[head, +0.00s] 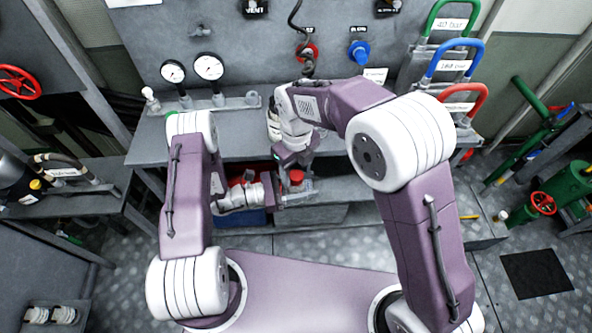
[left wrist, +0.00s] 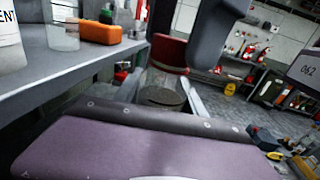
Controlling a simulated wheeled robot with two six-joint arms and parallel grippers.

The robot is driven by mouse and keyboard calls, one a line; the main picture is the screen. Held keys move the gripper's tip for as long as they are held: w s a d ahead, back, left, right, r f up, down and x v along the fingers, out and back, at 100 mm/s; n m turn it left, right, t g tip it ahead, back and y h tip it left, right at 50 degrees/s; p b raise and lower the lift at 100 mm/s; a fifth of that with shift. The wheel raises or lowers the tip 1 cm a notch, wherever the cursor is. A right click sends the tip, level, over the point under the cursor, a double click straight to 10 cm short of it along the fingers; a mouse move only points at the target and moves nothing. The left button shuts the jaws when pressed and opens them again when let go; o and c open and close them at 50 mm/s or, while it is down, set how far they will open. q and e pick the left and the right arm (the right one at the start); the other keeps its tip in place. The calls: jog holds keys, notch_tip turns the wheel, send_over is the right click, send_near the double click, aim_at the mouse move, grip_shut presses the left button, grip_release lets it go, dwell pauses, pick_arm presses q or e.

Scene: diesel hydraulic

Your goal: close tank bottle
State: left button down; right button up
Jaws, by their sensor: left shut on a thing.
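A clear tank bottle (head: 299,187) with a red cap (head: 296,176) is in front of the bench, below its top. It also shows in the left wrist view as a clear bottle (left wrist: 166,90) with a red cap (left wrist: 168,52) on or over its mouth; I cannot tell whether the cap is fully seated. My left gripper (head: 290,190) reaches in from the left and is shut on the bottle. My right gripper (head: 295,165) points down directly above the cap, largely hidden by its own wrist; a dark grey part beside the cap in the left wrist view is probably its finger.
The grey bench (head: 235,147) carries gauges (head: 208,67) and valves. A blue bin (head: 228,217) sits on the lower shelf. In the left wrist view a clear beaker (left wrist: 62,28) and an orange box (left wrist: 94,32) stand on the bench, left of the bottle.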

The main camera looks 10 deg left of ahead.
jog(key=shift+r, duration=2.3)
jog(key=shift+c, duration=0.5)
